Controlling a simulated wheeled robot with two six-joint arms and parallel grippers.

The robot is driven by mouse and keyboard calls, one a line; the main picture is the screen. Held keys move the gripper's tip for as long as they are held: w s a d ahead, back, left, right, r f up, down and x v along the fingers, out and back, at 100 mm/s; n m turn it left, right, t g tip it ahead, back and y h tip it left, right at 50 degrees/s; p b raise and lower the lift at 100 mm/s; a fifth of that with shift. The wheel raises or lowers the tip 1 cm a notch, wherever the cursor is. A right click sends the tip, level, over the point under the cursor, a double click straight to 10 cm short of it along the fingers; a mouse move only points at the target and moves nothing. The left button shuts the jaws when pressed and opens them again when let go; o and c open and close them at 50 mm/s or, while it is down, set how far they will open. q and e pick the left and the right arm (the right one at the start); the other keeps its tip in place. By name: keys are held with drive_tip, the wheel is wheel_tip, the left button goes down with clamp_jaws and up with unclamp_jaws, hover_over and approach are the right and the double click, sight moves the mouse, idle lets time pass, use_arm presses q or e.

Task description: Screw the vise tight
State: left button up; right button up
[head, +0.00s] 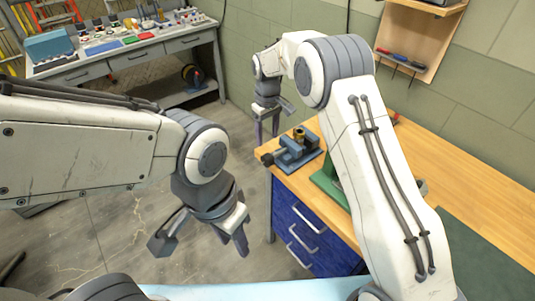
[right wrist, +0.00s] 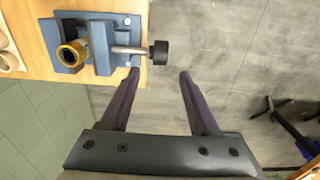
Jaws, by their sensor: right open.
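My right gripper (head: 267,128) is open and empty beside the vise. In its wrist view the fingertips (right wrist: 158,76) are apart, with the knob just beyond the gap between them. My left gripper (head: 202,242) is open and empty over the floor.
The workbench (head: 480,190) has blue drawers (head: 305,235) below. A green object (head: 328,182) stands behind my right arm, partly hidden. A tool shelf (head: 405,55) hangs on the wall. A second bench (head: 125,55) with small items is at the back left. Floor between is clear.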

sight(267, 155)
wheel_tip(267, 155, down, 8)
drive_tip(key=p, duration=0.2)
drive_tip(key=shift+f+p, duration=0.2)
drive_tip(key=shift+p, duration=0.15)
drive_tip(key=shift+f, duration=0.6)
drive_tip(key=c, duration=0.9)
clamp_jaws()
